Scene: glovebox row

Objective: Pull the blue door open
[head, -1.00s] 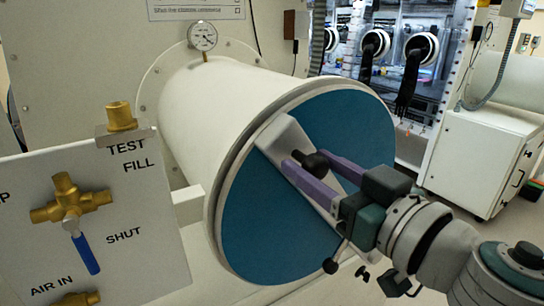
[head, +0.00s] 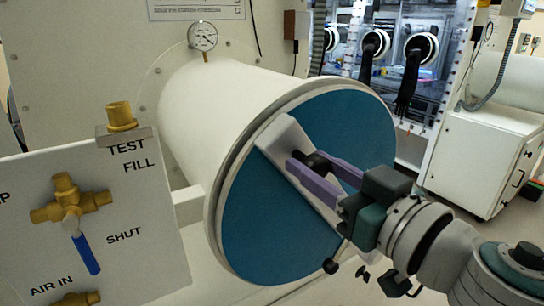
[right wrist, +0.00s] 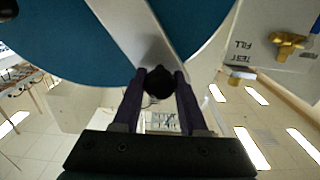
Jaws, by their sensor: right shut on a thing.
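The blue door (head: 352,128) is a round blue disc closing the end of a white cylinder (head: 225,110). A pale bar (head: 283,138) runs diagonally across its face, with a black knob (head: 317,162) near its middle. My right gripper (head: 318,172) has its purple fingers on both sides of the knob and is shut on it. In the right wrist view the knob (right wrist: 158,82) sits between the two fingertips, in front of the bar (right wrist: 135,30) and the blue door (right wrist: 65,40). The door looks flush with the cylinder rim. My left gripper is not in view.
A valve panel (head: 130,235) with brass fittings and a blue lever (head: 86,254) stands at the left. A pressure gauge (head: 203,37) sits above the cylinder. A white cabinet (head: 480,160) and a glovebox window (head: 385,60) are at the back right.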

